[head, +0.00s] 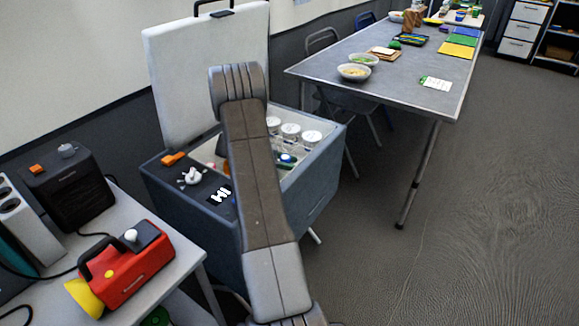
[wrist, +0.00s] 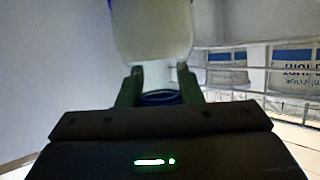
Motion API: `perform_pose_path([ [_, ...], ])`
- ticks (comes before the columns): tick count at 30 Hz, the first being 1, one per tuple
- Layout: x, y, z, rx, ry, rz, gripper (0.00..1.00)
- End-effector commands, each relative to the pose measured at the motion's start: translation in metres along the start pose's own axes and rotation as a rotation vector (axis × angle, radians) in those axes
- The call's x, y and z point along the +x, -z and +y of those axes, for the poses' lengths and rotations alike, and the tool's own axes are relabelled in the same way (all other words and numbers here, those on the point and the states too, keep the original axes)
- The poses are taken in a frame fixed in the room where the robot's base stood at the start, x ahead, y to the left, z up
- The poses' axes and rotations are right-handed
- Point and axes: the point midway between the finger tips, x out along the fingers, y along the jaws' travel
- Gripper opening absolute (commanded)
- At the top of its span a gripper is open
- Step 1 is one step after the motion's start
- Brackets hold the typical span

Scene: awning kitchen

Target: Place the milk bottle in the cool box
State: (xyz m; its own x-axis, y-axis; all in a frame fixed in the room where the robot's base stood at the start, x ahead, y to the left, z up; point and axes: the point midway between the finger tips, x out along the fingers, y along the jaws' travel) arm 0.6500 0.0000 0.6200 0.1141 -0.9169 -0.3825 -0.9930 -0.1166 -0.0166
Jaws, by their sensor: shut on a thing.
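The cool box (head: 322,178) stands open in the head view, its pale lid (head: 195,65) raised at the back. My gripper (wrist: 160,84) is shut on the milk bottle (wrist: 152,35), a whitish bottle with a blue cap ring (wrist: 160,98) between the fingers. The wrist view shows pale walls around the bottle and a wire rack with jars to the right, so my gripper is inside the cool box. In the head view my arm covers part of the box opening, and the gripper and bottle are mostly hidden. I cannot tell whether the bottle touches the floor of the box.
Small items lie on the box's left ledge (head: 195,178). A red and yellow device (head: 125,265) sits on the side table at left. A long grey table (head: 395,75) stands behind right; the floor at right is clear.

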Motion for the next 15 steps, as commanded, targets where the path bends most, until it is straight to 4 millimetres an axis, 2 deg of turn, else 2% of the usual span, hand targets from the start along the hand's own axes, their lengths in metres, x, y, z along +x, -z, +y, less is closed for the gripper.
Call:
perform_pose_path([
  [11, 0.0018, -0.0043, -0.0005, 0.002, 0.001, 0.001, 0.00],
  [12, 0.0022, -0.0055, -0.0003, 0.001, 0.001, 0.000, 0.36],
  [15, 0.0021, -0.0053, -0.0003, 0.001, 0.001, 0.000, 0.54],
])
